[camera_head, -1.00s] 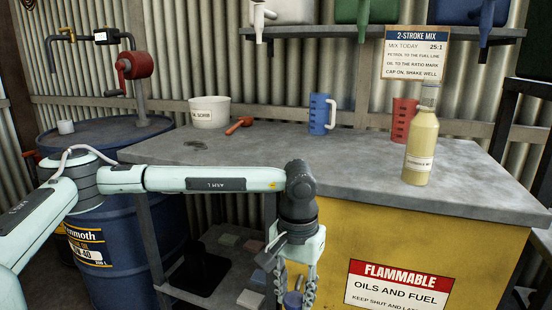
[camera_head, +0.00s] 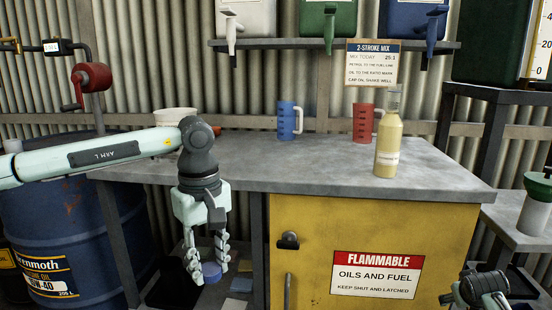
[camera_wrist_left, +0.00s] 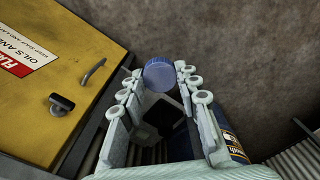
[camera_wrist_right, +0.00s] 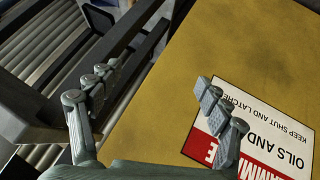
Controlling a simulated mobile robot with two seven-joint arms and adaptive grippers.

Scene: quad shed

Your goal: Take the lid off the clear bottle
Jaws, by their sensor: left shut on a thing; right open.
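The clear bottle (camera_head: 387,148), full of pale yellow liquid, stands upright on the bench. Its narrow, see-through neck shows at the top with no coloured cap on it. My left gripper (camera_head: 209,270) points down in front of the bench, below its top and left of the yellow cabinet. It is shut on a round blue lid (camera_head: 215,274). The lid also shows between the fingertips in the left wrist view (camera_wrist_left: 159,74). My right gripper (camera_wrist_right: 153,80) is open and empty, facing the yellow cabinet front; in the head view only part of it shows at the lower right.
On the grey bench (camera_head: 300,172) stand a blue jug (camera_head: 286,121), a red jug (camera_head: 362,124) and a white tub (camera_head: 174,116), partly hidden by my left arm. A blue drum (camera_head: 60,215) is at left. The bench's front middle is clear.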

